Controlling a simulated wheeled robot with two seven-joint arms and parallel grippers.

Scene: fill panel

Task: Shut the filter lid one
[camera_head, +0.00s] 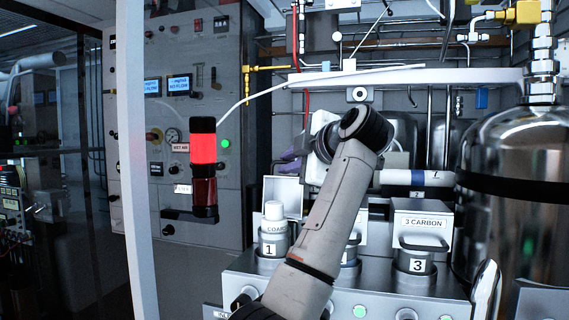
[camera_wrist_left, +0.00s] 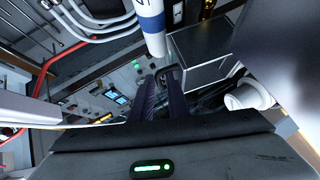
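Filter lid one (camera_head: 283,194) stands open, tilted up behind housing 1 (camera_head: 272,243), its pale inside facing the head camera. A white filter cartridge (camera_head: 273,211) stands upright in the housing and sticks out of its top. It appears to be the white round piece in the left wrist view (camera_wrist_left: 248,95). My left gripper (camera_wrist_left: 163,88) has its two dark fingers apart, close to a dark handle loop (camera_wrist_left: 171,74); I cannot tell whether they touch it. In the head view, my left arm partly hides the gripper, whose purplish fingers show behind the lid. My right gripper is not in view.
Lid three (camera_head: 422,222), marked 3 CARBON, is shut. My left arm covers much of the middle housing. A steel tank (camera_head: 520,230) stands at the right. A white pipe with a blue band (camera_head: 418,178) runs above the lids. A red beacon (camera_head: 203,150) is at the left.

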